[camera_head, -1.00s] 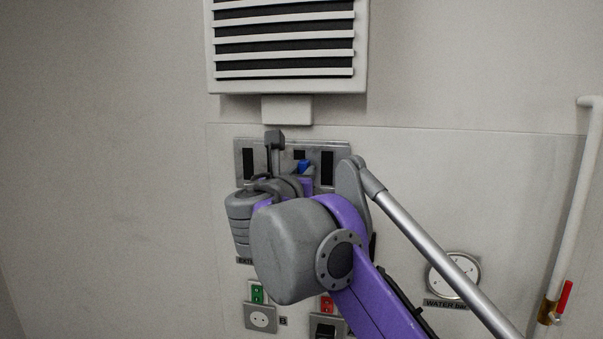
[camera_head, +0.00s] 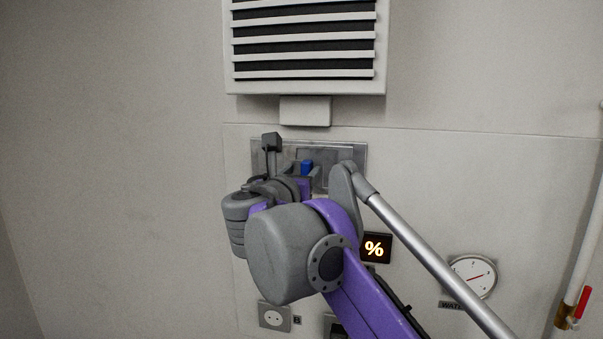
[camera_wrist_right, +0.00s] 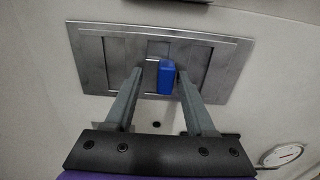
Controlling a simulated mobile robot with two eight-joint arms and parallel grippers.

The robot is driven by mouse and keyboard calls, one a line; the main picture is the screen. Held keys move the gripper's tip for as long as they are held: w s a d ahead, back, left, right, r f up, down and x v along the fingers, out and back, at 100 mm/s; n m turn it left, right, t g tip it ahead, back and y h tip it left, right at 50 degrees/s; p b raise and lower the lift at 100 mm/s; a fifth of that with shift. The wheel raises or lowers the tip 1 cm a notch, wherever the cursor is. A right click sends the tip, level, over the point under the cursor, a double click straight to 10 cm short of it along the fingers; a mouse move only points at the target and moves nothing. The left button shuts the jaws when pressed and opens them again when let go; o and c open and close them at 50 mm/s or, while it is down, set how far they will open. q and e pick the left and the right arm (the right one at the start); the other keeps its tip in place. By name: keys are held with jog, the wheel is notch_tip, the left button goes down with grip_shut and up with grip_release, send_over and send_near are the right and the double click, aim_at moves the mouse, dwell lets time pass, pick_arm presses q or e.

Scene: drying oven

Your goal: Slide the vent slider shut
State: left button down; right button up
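The vent slider's metal plate (camera_head: 355,157) is on the wall below a louvred grille. It also shows in the wrist view (camera_wrist_right: 228,47). Grey metal fills its openings, and no dark slots show. The slider's blue handle (camera_head: 307,167) stands out near the plate's middle; it is clear in the wrist view (camera_wrist_right: 166,78). My right gripper (camera_wrist_right: 159,72) is open, its fingers on either side of the handle. The right finger is close to or touching the handle, and a gap separates it from the left finger. My left gripper is not in view.
The louvred grille (camera_head: 305,88) with a small box (camera_head: 305,111) is above the plate. A lit % display (camera_head: 375,248), a water gauge (camera_head: 472,275) and a socket (camera_head: 274,317) are below. A pipe with a red-handled valve (camera_head: 582,302) is at right.

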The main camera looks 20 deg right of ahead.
jog(key=shift+s, duration=0.2)
jog(key=b+v, duration=0.1)
jog(key=v, duration=0.9)
jog(key=shift+s+a, duration=0.2)
jog(key=s+d+f+m+g+y, duration=0.25)
jog(key=f+m, duration=0.35)
jog(key=f, duration=0.7)
jog(key=s+d+f+m+g+y, duration=0.1)
jog(key=s+d+f+m+g, duration=0.4)
jog(key=f, duration=0.8)
jog(key=s+a+f+m+y, duration=0.2)
jog(key=s+f+m, duration=0.2)
jog(key=f, duration=0.5)
jog(key=s+a+f+m+g+y, duration=0.1)
jog(key=s+a+f+m+y, duration=0.1)
jog(key=f+m, duration=0.5)
jog(key=s+a+f+m+y, duration=0.3)
jog(key=s+f+m, duration=0.3)
jog(key=f, duration=0.4)
jog(key=shift+f+m, duration=0.3)
jog(key=shift+f, duration=0.1)
